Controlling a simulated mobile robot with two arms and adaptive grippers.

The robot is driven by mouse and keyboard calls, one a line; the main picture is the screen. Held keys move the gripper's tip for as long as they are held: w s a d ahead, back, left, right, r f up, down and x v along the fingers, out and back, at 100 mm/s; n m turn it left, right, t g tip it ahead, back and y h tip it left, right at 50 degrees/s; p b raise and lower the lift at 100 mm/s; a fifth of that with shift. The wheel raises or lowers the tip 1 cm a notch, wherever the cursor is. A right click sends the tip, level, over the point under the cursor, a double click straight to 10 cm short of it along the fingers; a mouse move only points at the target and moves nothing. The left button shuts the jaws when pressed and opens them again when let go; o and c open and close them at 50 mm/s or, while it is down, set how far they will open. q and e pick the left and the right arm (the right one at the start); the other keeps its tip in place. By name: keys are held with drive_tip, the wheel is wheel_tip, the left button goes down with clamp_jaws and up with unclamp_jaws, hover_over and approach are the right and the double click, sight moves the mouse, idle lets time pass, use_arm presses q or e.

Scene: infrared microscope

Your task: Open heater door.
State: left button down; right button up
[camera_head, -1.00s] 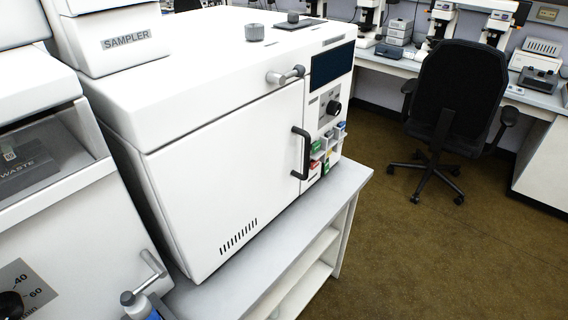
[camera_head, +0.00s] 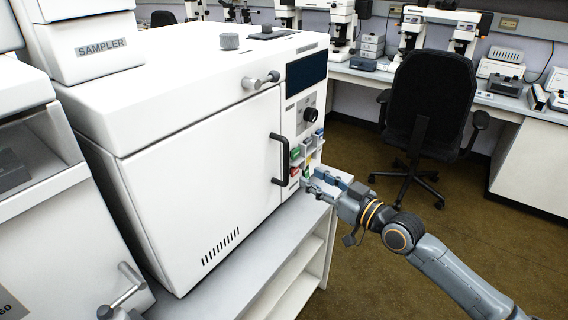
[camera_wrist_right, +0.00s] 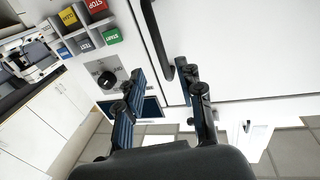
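The heater is a large white box whose front door (camera_head: 200,185) looks closed. A black vertical bar handle (camera_head: 283,160) sits on the door's right edge. My right gripper (camera_head: 314,183) is just right of the handle's lower end, in front of the button panel. In the right wrist view, my right gripper (camera_wrist_right: 163,75) has its fingers spread and empty. The black handle (camera_wrist_right: 153,35) shows beyond the fingertips there, its end appearing between them near the right finger. I cannot tell that they touch. My left gripper is not in view.
Coloured buttons (camera_head: 294,171), a black knob (camera_head: 309,115) and a dark screen (camera_head: 306,72) are right of the door. A grey latch (camera_head: 261,80) is at its top corner. The white bench (camera_head: 262,245) extends in front. A black chair (camera_head: 428,110) stands behind my right arm.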

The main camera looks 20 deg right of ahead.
drive_tip(key=b, duration=0.1)
hover_over(286, 180)
drive_tip(key=shift+w+d, duration=0.1)
drive_tip(key=shift+w, duration=0.3)
clamp_jaws()
